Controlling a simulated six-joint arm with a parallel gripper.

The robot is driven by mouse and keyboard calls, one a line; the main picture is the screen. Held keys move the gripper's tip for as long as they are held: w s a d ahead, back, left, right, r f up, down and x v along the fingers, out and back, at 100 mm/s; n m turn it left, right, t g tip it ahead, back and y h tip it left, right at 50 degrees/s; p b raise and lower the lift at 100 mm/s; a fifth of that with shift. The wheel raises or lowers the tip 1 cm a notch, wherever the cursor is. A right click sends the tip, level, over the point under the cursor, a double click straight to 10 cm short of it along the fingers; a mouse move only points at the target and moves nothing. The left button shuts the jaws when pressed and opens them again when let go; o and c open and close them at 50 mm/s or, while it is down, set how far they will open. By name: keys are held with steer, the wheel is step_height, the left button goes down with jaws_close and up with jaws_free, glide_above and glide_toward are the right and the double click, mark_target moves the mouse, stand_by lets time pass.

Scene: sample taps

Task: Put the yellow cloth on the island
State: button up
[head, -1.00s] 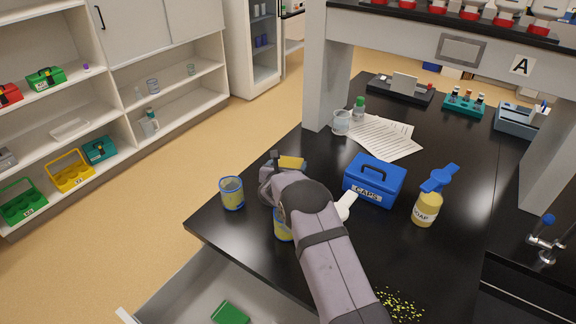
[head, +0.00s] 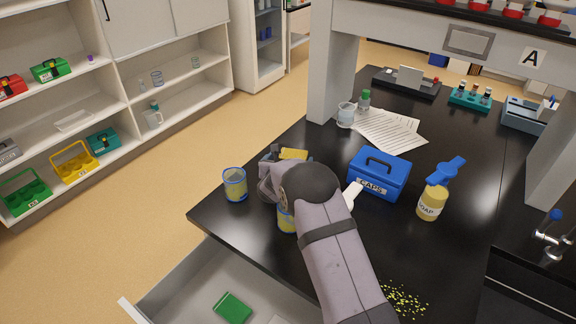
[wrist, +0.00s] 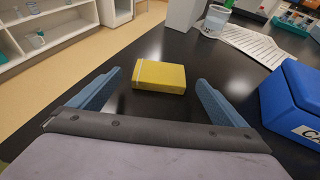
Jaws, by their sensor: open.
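The yellow cloth (wrist: 160,77) looks like a flat, folded block with a pale stripe near its left end. It lies on the black top of the island (head: 300,262). It also shows in the head view (head: 294,154), partly behind my gripper (head: 287,160). In the wrist view my gripper (wrist: 157,82) is open, with one blue finger on each side of the cloth. There are gaps between the fingers and the cloth, and the jaws hold nothing.
A glass (head: 235,184) stands close on the left; another is partly hidden by my arm. Papers (head: 388,130) lie behind. An open drawer (head: 190,285) juts out in front.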

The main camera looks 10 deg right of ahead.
steer(key=shift+b+v, duration=0.45)
steer(key=shift+v, duration=1.3)
